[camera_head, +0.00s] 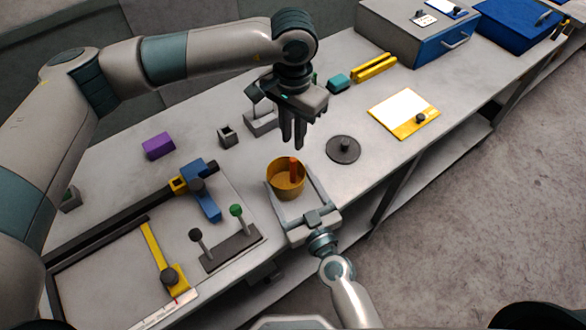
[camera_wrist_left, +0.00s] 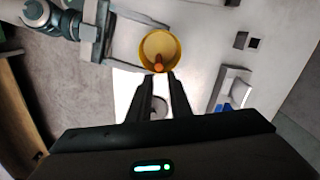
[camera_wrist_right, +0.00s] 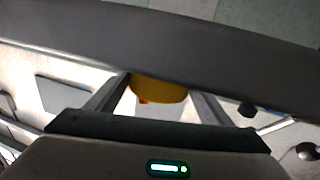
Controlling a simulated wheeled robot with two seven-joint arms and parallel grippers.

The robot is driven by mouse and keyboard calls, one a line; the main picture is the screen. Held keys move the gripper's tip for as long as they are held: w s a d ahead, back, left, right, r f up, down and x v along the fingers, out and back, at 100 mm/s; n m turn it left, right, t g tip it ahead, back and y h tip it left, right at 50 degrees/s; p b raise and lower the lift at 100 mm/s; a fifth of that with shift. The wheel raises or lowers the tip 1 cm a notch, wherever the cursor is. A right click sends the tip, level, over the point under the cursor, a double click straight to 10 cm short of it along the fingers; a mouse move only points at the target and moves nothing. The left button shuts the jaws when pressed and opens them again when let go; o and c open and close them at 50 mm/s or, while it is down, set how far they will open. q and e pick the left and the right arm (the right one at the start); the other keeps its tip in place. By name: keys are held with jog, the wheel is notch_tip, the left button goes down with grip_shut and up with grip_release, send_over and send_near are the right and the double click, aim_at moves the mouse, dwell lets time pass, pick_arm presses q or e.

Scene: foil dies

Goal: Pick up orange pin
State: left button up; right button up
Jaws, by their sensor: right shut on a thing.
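The orange pin (camera_head: 293,166) stands in a yellow cup (camera_head: 284,188), its upper part showing above the rim at the back right. The pin also shows in the left wrist view (camera_wrist_left: 158,67), at the cup's near edge. My left gripper (camera_head: 292,147) points down just above and behind the cup. Its fingers are narrowly parted and empty, apart from the pin. My right gripper (camera_head: 288,179) is shut on the cup, one finger on each side. In the right wrist view the cup (camera_wrist_right: 158,91) shows between the fingers, partly hidden by a dark grey bar.
A dark round disc with a knob (camera_head: 343,149) lies right of the cup. A stand with a green and a dark knob (camera_head: 232,247) is at the front left. A purple block (camera_head: 158,146) and a small grey box (camera_head: 228,136) lie further left. A yellow-edged board (camera_head: 404,113) lies right.

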aim_at(293, 167)
pick_arm(q)
jog(key=shift+f, duration=3.4)
jog(key=shift+s+f, duration=0.15)
jog(key=shift+f, duration=2.45)
grip_shut()
